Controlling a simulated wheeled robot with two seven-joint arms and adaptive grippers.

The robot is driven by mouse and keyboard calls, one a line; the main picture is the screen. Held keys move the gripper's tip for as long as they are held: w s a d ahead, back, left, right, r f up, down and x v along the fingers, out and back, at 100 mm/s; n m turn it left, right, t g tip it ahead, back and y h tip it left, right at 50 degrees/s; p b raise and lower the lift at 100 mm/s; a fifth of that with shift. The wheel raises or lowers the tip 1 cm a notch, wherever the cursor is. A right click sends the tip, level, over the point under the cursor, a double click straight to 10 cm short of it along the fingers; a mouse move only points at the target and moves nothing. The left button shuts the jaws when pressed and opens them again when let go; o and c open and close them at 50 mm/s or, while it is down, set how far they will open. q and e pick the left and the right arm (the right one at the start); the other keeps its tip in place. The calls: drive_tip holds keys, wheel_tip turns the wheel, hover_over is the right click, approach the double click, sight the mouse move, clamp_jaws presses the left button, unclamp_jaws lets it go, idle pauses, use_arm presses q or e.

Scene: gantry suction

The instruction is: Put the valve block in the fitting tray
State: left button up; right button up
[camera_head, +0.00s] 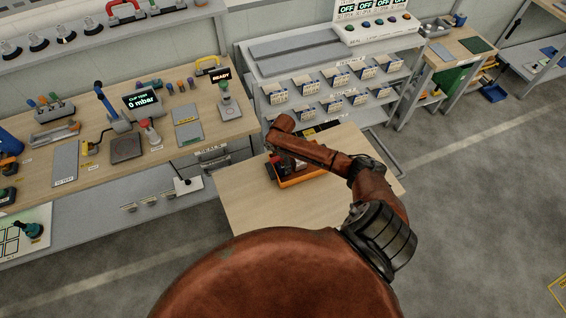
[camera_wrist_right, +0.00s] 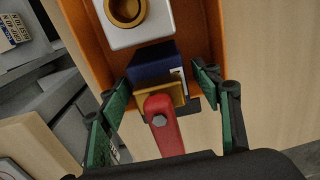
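The orange fitting tray (camera_head: 303,180) sits on a light wooden table, partly covered by my right arm in the head view. In the right wrist view its orange wall (camera_wrist_right: 88,35) shows. A block with a dark blue body (camera_wrist_right: 150,62), a brass part and a red lever, which looks like the valve block, is at the near end of the tray. My right gripper (camera_wrist_right: 165,105) has its green-padded fingers apart on either side of this block, with visible gaps. Its underside is hidden, so I cannot tell what it rests on. My left gripper is not in view.
A white block with a brass ring (camera_wrist_right: 125,12) sits farther inside the tray. A long workbench (camera_head: 190,95) with gauges and tools stands at the left. A grey rack of labelled bins (camera_head: 320,90) stands behind the table. The table's front left part (camera_head: 250,205) is clear.

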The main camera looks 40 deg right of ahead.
wheel_tip(320, 180, up, 12)
drive_tip(key=shift+r+b, duration=0.15)
drive_tip(key=shift+b, duration=0.15)
idle(0.4)
idle(0.5)
